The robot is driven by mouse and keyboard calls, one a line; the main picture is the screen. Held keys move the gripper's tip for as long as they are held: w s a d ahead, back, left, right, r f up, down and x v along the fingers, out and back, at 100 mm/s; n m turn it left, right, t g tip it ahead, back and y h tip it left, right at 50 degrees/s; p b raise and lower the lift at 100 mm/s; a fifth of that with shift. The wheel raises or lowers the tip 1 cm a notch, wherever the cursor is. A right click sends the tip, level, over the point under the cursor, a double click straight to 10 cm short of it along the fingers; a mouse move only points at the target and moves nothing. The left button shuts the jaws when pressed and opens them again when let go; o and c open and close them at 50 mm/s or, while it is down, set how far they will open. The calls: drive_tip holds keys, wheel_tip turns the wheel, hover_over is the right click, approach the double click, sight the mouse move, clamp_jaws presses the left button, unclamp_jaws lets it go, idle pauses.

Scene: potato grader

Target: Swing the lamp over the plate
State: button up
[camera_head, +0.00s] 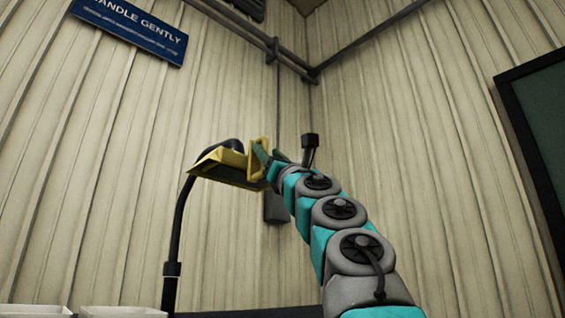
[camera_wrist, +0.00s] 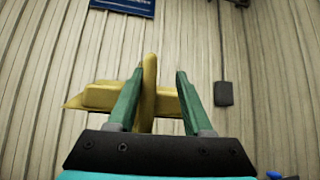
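The lamp has a yellow shade (camera_head: 217,163) on a curved black post (camera_head: 176,240), left of my arm in the head view. A yellow upright tab stands at the shade's right end. My gripper (camera_head: 270,154) is at this tab. In the wrist view, the tab (camera_wrist: 148,85) stands between the green fingers of my gripper (camera_wrist: 160,71), close to the left finger, with a clear gap to the right finger. The gripper is open around the tab. Whether the left finger touches it I cannot tell. The plate is not in view.
White bins (camera_head: 122,312) show at the bottom left. A dark box on a cable (camera_head: 275,208) hangs on the wall behind the gripper. A dark framed board (camera_head: 540,130) is on the right wall. A blue sign (camera_head: 130,27) hangs at the upper left.

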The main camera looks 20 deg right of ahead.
drive_tip(key=shift+w+d+n+g+y+p, duration=0.15)
drive_tip(key=shift+w+d+n+y+p, duration=0.15)
drive_tip(key=shift+d+y, duration=0.4)
drive_tip(key=shift+w+d+n+g+y+p, duration=0.25)
drive_tip(key=shift+w+d+y+p, duration=0.15)
drive_tip(key=shift+d, duration=0.55)
drive_tip(key=shift+w+d+n+g+y+p, duration=0.1)
drive_tip(key=shift+w+d+n+y+p, duration=0.25)
drive_tip(key=shift+d, duration=0.5)
drive_tip(key=shift+w, duration=0.1)
drive_tip(key=shift+c, duration=0.3)
